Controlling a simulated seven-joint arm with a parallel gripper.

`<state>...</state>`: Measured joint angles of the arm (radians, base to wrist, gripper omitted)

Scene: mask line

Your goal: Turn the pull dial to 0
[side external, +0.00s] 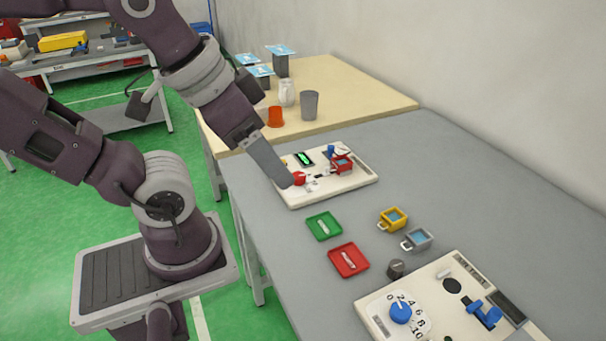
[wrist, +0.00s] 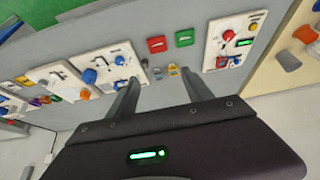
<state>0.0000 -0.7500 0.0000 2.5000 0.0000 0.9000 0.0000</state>
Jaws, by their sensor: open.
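A white dial face (side external: 423,325) printed with numbers from 0 up to 10 sits on the near white board, with a blue knob (side external: 400,312) at its middle. Where the knob points is too small to tell. In the wrist view a blue knob (wrist: 119,60) on the board left of the cups appears to be the same one. My gripper (side external: 290,184) is high and far from it, in front of or above the far white board. In the wrist view the two fingers of my gripper (wrist: 161,76) are spread apart with nothing between them.
The near board (side external: 447,295) also carries a blue lever (side external: 487,316). Between the boards lie a green tray (side external: 324,226), a red tray (side external: 348,260), a yellow cup (side external: 393,219), a grey cup (side external: 417,239) and a dark knob (side external: 396,268). The far board (side external: 350,183) has red parts.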

